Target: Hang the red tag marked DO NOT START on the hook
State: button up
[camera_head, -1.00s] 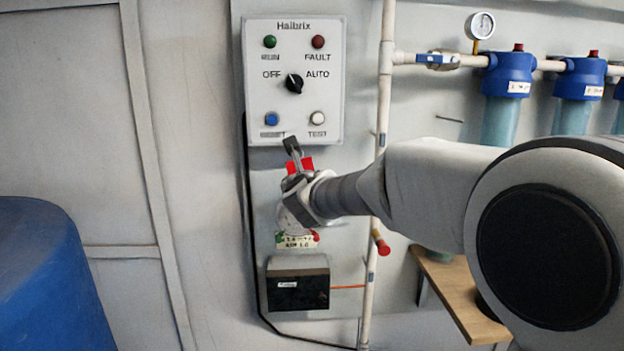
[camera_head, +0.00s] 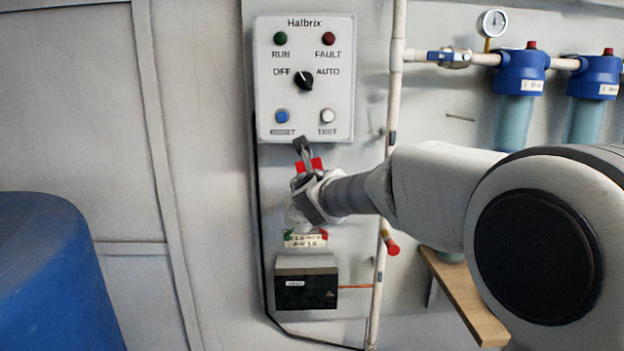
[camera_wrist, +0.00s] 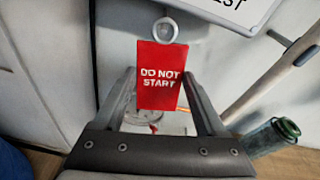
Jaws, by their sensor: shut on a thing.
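The red tag (camera_wrist: 160,85) reads DO NOT START in white letters and has a pale ring (camera_wrist: 166,30) at its top. My gripper (camera_wrist: 160,82) is shut on the tag, one finger at each side edge. The tag hangs upright in the wrist view, its face towards the camera. In the head view, my gripper (camera_head: 304,160) is just below the control panel, and only red bits of the tag (camera_head: 316,164) show around the fingers. A thin dark peg (camera_head: 460,118) on the wall right of the vertical pipe may be the hook; its shape is too small to tell.
The Halbrix control panel (camera_head: 304,80) is above my gripper. A black-fronted box (camera_head: 306,290) is below. A vertical pipe (camera_head: 393,105) and blue-topped filters (camera_head: 520,75) stand to the right. A wooden shelf (camera_head: 465,300) is low right, a blue drum (camera_head: 55,275) at left.

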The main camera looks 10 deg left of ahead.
jog(key=o, duration=1.3)
jog(key=shift+c, duration=0.2)
jog(key=p+v, duration=0.2)
jog(key=v, duration=1.5)
jog(key=s+d+f+m+g+h, duration=0.2)
jog(key=s+d+m+h, duration=0.15)
jog(key=d+m, duration=0.75)
jog(key=s+d+f+m+g+h, duration=0.1)
jog(key=s+d+f+m+h, duration=0.3)
jog(key=d+m, duration=0.7)
jog(key=s+d+f+m+g+y, duration=0.1)
jog(key=s+f+m+g+y, duration=0.2)
jog(key=s+m, duration=0.6)
jog(key=s+d+f+m+g+y, duration=0.1)
jog(key=s+d+f+m+g, duration=0.2)
jog(key=s+m, duration=0.5)
notch_tip(320, 180, up, 18)
jog(key=w+a+m+p, duration=0.1)
jog(key=m+p, duration=0.1)
jog(key=p, duration=1.7)
jog(key=shift+w+f, duration=0.15)
jog(key=shift+w, duration=0.2)
